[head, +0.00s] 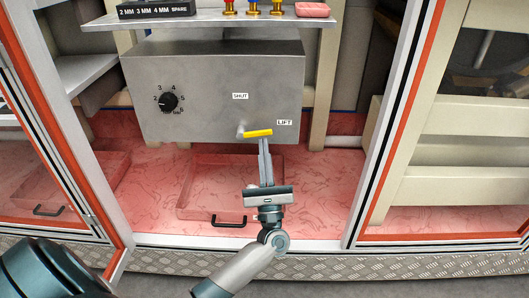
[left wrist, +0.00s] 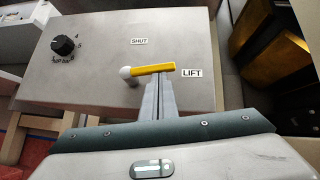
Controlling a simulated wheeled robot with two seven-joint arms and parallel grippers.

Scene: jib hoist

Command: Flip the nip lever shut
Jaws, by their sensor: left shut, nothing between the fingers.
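The nip lever is a short yellow bar (head: 258,133) low on the front of a grey metal box (head: 215,75). It points right from its pale pivot toward the LIFT label (head: 284,122). The SHUT label (head: 240,96) is above the pivot. My left gripper (head: 264,141) is shut and empty, its fingertips at the lever's lower edge. In the left wrist view the lever (left wrist: 155,69) lies nearly level, and the fingertips (left wrist: 158,80) are just below it and overlap it. I cannot tell whether they touch. My right gripper is not in view.
A black numbered dial (head: 168,101) is on the box's left. A shelf (head: 205,20) with brass fittings and a pink block is above. A pink tray (head: 190,198) with a black handle is below. White and orange frame posts (head: 390,125) stand at both sides.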

